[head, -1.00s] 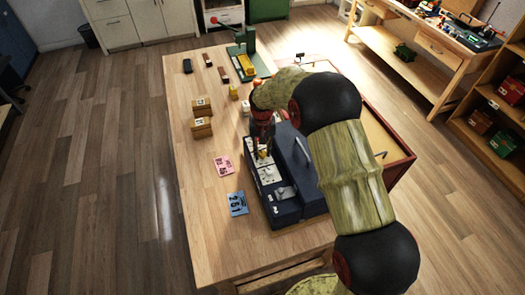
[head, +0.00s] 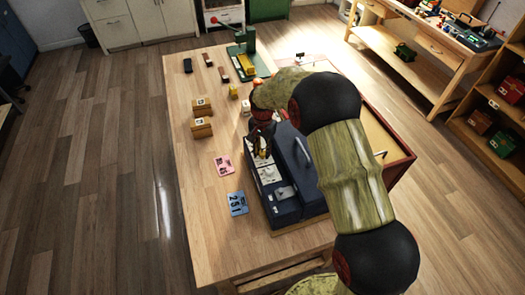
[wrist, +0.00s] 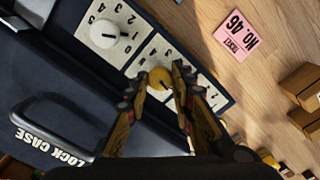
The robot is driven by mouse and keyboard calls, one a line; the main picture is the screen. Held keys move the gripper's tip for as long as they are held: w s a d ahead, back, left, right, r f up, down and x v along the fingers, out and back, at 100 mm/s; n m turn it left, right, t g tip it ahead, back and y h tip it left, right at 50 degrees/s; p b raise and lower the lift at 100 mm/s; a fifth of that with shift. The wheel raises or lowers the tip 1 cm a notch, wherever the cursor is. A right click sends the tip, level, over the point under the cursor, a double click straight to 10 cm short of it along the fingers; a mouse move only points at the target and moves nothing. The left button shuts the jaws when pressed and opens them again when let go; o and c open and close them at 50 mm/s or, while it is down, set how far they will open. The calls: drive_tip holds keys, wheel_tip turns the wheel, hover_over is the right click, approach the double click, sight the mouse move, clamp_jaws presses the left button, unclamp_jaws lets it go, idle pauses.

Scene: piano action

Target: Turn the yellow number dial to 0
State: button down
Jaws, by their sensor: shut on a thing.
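The yellow number dial (wrist: 160,79) sits on a white numbered plate of the dark lock case (wrist: 45,95). My gripper (wrist: 161,84) has one finger on each side of the dial and is shut on it. A short dark mark shows on the dial's face, but the numeral it points to is hard to read. The fingers hide part of the printed scale. In the head view my gripper (head: 263,154) is over the case's dial panel, and the dial is mostly hidden there.
A white dial (wrist: 104,34) with its own number scale is beside the yellow one. A pink ticket (head: 224,165) reading No. 46 and a blue card (head: 237,203) reading 251 lie left of the case. Small wooden boxes (head: 202,127) stand farther back. The table's left side is mostly clear.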

sight(262, 153)
drive_tip(key=shift+w+r, duration=0.1)
drive_tip(key=c, duration=1.5)
unclamp_jaws()
drive_tip(key=shift+c, duration=0.2)
drive_tip(key=shift+o, duration=0.2)
wheel_tip(262, 153, up, 12)
